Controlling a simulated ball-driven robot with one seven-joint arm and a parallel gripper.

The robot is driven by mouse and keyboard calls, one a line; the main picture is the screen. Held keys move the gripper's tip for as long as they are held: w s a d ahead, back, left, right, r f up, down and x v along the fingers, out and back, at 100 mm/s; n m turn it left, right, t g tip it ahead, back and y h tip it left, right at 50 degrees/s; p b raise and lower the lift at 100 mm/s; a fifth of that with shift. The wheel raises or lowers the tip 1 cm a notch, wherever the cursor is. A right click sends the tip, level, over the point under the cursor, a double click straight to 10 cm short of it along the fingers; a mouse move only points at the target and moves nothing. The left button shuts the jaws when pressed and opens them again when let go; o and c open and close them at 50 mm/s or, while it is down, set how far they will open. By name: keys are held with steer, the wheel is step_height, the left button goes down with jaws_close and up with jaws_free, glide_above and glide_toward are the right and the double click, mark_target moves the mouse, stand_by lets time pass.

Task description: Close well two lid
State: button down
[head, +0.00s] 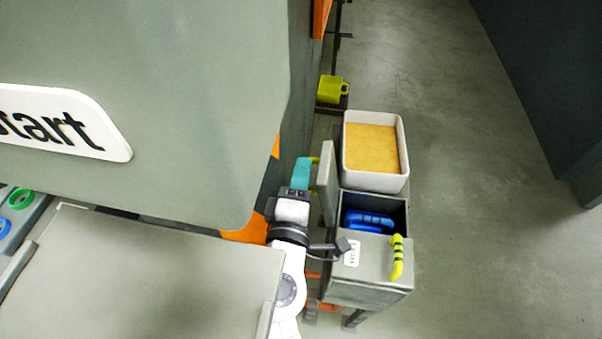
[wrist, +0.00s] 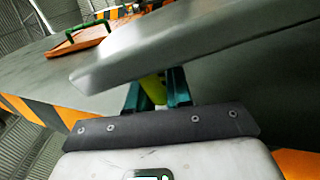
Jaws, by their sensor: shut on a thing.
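A grey lid (head: 327,185) stands raised and steeply tilted at the left side of an open well (head: 400,217). A blue object with a handle (head: 368,221) lies inside the well. My gripper (head: 302,173) is on the left side of the lid, its teal fingers shut on the lid's yellow-green handle (head: 315,172). In the wrist view the handle (wrist: 153,87) shows between the fingers (wrist: 155,92), and the lid (wrist: 150,55) is a grey slab just beyond them. The fingertips are partly hidden behind the lid there.
A grey cover with a striped yellow handle (head: 397,257) and a white label (head: 352,253) lies just in front of the open well. A white tray of tan material (head: 374,120) sits behind it. A large grey machine body (head: 180,90) stands close on the left. Floor on the right is clear.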

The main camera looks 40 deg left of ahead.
steer(key=shift+w+d+f, duration=0.15)
steer(key=shift+d+f, duration=0.15)
steer(key=shift+w+d+r+m, duration=0.15)
steer(key=shift+w+d+m, duration=0.05)
steer(key=shift+d+m, duration=0.2)
steer(key=shift+w+d+r+m, duration=0.15)
steer(key=shift+w+d+m, duration=0.1)
steer(key=shift+m, duration=0.25)
steer(key=w+d+m+b, duration=0.2)
steer(key=w+d+m, duration=0.2)
steer(key=d+m, duration=0.3)
steer(key=shift+w+d+r, duration=0.25)
steer(key=shift+d+r, duration=0.1)
steer(key=c, duration=1.3)
jaws_free()
steer(key=shift+c, duration=0.2)
steer(key=shift+o, duration=1.1)
steer(key=shift+r, duration=0.2)
